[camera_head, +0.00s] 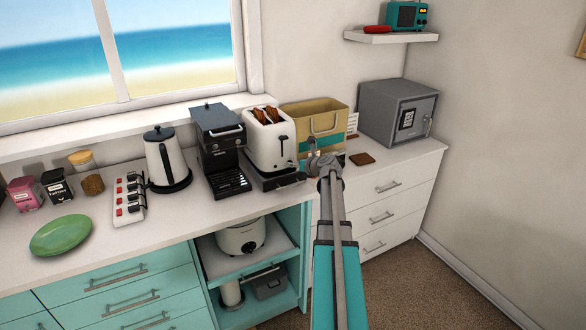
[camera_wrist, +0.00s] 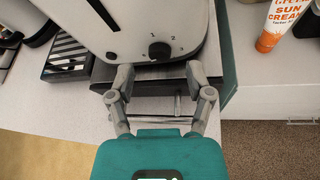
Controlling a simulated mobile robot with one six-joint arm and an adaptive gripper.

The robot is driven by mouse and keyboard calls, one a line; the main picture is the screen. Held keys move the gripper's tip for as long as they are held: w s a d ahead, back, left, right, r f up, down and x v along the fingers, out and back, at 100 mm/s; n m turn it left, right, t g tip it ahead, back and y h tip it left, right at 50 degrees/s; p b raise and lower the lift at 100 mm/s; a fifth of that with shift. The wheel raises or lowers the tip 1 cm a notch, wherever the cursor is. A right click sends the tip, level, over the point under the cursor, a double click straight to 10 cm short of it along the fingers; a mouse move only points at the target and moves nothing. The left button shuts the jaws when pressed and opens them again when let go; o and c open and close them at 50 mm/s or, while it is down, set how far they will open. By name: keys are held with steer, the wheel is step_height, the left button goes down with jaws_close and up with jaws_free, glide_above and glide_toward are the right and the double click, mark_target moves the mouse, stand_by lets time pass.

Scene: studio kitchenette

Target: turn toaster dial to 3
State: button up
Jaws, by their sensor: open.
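The white toaster (camera_head: 270,140) stands on the counter between the black coffee machine and a tan bin, with two browned slices of toast (camera_head: 268,115) in its slots. In the wrist view, the toaster's front (camera_wrist: 130,30) faces me. Its round black dial (camera_wrist: 159,51) sits low on that face with small numbers around it; I cannot tell the exact setting. My gripper (camera_wrist: 161,84) is open and empty, its fingertips just short of the dial and apart from it, one to each side. In the head view, my gripper (camera_head: 322,160) is at the toaster's front right and partly hides the bin.
The coffee machine (camera_head: 219,145) and kettle (camera_head: 166,160) stand left of the toaster. The tan and teal bin (camera_head: 315,117) and grey safe (camera_head: 397,110) stand to the right. An orange and white sunscreen tube (camera_wrist: 281,22) shows in the wrist view. A dark tray (camera_wrist: 150,78) lies under the toaster.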

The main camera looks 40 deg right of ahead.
steer(key=shift+x, duration=1.05)
jaws_close()
